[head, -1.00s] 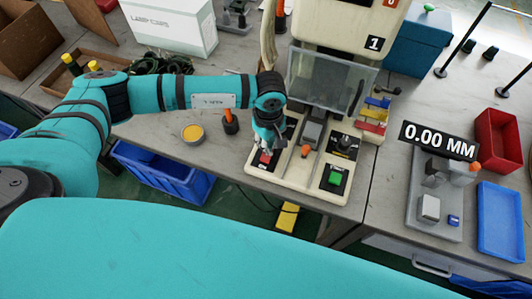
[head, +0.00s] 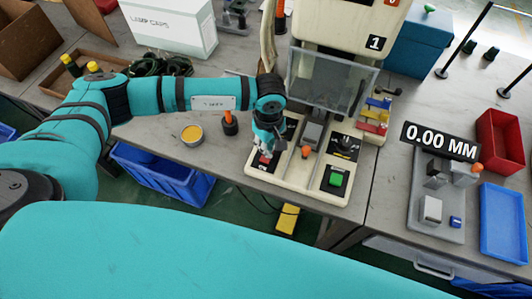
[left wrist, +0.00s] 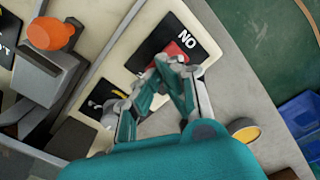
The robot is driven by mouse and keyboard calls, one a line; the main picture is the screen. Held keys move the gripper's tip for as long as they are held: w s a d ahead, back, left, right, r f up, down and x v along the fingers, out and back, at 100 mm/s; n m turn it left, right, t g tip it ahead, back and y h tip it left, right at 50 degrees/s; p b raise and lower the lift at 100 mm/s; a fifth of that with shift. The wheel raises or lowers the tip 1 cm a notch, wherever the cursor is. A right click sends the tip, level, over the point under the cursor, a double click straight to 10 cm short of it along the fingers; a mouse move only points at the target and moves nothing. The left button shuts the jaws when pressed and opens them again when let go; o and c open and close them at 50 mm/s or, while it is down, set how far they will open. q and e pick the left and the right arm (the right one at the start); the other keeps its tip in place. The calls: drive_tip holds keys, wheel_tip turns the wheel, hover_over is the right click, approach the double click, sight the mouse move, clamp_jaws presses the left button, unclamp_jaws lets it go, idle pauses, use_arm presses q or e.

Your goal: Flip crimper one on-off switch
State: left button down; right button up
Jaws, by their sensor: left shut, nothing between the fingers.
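Crimper one (head: 322,150) is the cream machine marked 1, with a clear guard over its middle. A red switch on a black plate sits at the left front of its base; in the left wrist view the red switch (left wrist: 178,50) shows beside the white letters "NO", partly hidden by my fingers. My left gripper (head: 266,152) is shut and empty, with its fingertips at the red switch; it also shows in the left wrist view (left wrist: 168,64). I cannot tell whether the fingertips touch the switch. My right gripper is not in view.
On the base, a green button (head: 336,179) sits at right front and an orange-tipped lever (head: 305,152) in the middle. An orange-topped black holder (head: 229,122) and a yellow tin (head: 192,135) stand left of the crimper. A gauge (head: 438,200) reading 0.00 MM stands at right.

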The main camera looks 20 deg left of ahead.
use_arm(q)
drive_tip(key=shift+r+p, duration=1.45)
drive_tip(key=shift+r, duration=1.9)
